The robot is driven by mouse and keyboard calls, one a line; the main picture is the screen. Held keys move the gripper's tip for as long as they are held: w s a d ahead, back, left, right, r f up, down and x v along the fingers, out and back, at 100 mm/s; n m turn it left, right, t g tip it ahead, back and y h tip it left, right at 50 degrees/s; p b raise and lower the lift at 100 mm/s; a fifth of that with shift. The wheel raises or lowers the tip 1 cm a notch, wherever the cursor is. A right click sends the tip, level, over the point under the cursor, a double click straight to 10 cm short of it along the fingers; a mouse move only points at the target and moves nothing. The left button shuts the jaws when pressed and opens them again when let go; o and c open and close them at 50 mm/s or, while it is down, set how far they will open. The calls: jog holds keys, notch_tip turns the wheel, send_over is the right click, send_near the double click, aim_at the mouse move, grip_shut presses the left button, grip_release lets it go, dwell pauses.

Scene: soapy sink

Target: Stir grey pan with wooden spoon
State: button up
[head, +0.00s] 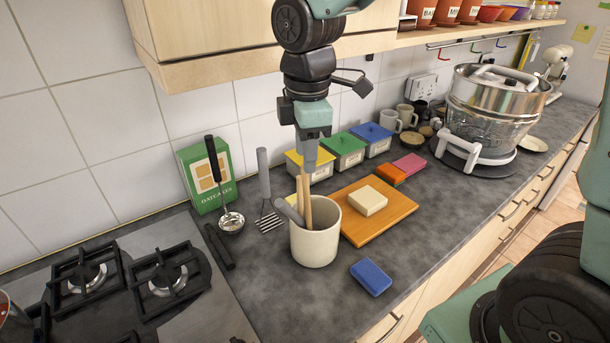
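Wooden utensil handles (305,205) stand upright in a cream crock (315,243) on the dark counter, beside a grey handle that leans left. The utensils' lower ends are hidden in the crock, so I cannot tell which is the spoon. My gripper (309,167) points down above the crock, with its fingertips at the tops of the wooden handles. The fingers overlap in this view, so I cannot tell whether they are open or closed on a handle. Only a sliver of a pan (12,324) with something reddish in it shows at the left edge, by the hob.
The hob (165,282) is at lower left. A wooden board (398,216) and blue sponge (371,277) lie right of the crock. A cupboard (220,40) overhangs behind my arm.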

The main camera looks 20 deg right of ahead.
jog(key=p, duration=0.1)
send_over(305, 203)
notch_tip(305, 203, down, 8)
jog(key=shift+r, duration=0.2)
grip_shut()
